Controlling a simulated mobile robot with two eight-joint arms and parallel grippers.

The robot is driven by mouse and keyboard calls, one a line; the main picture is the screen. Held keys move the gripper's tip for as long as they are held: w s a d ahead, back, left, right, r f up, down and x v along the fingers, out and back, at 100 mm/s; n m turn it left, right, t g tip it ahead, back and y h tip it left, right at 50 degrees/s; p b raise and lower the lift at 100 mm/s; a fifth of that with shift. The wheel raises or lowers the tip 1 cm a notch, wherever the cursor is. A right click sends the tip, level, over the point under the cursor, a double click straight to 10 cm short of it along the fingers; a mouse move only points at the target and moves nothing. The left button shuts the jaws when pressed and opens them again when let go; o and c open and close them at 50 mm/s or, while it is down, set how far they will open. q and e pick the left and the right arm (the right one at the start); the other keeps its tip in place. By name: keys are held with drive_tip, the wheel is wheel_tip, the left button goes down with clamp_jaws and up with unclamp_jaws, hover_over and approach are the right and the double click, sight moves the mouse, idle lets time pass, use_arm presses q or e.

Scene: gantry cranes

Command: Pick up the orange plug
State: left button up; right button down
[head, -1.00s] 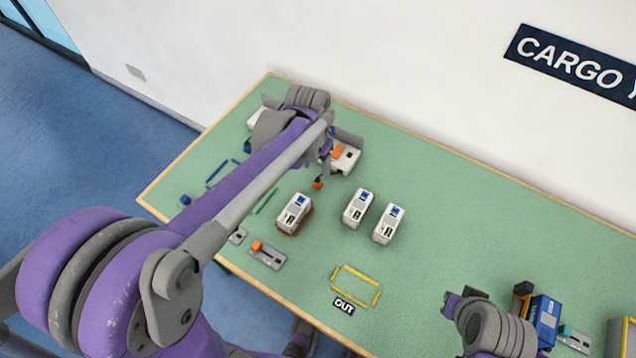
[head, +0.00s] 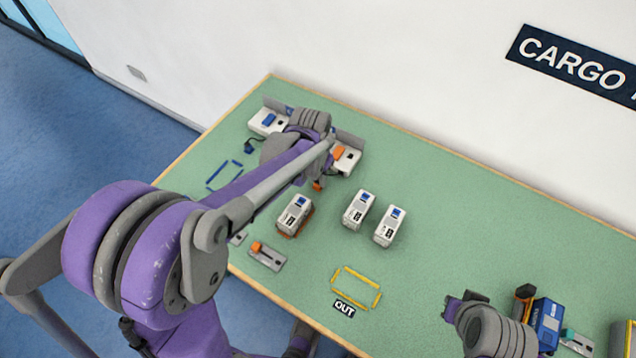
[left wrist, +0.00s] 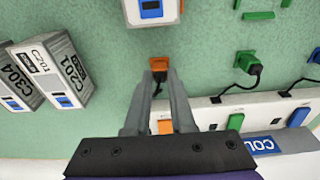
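The orange plug (head: 318,186) is at the near side of my left gripper in the head view, mostly hidden behind it. In the left wrist view the orange plug (left wrist: 158,63) lies at the fingertips, its dark rear part between them. My left gripper (left wrist: 161,76) has one finger on each side of the plug. A narrow gap shows between the fingers, but I cannot tell whether they press on the plug. My right gripper (head: 452,304) is at the lower right of the head view, far from the plug; its opening is unclear.
A white socket strip (left wrist: 205,112) with orange, green and blue switches lies close by. A green plug (left wrist: 248,64) with a cable lies beside the orange one. White containers (head: 358,209) stand to the right of the left gripper. A yellow outline (head: 357,287) marks empty mat.

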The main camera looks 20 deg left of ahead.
use_arm(q)
clamp_jaws()
drive_tip(key=shift+r, duration=0.1)
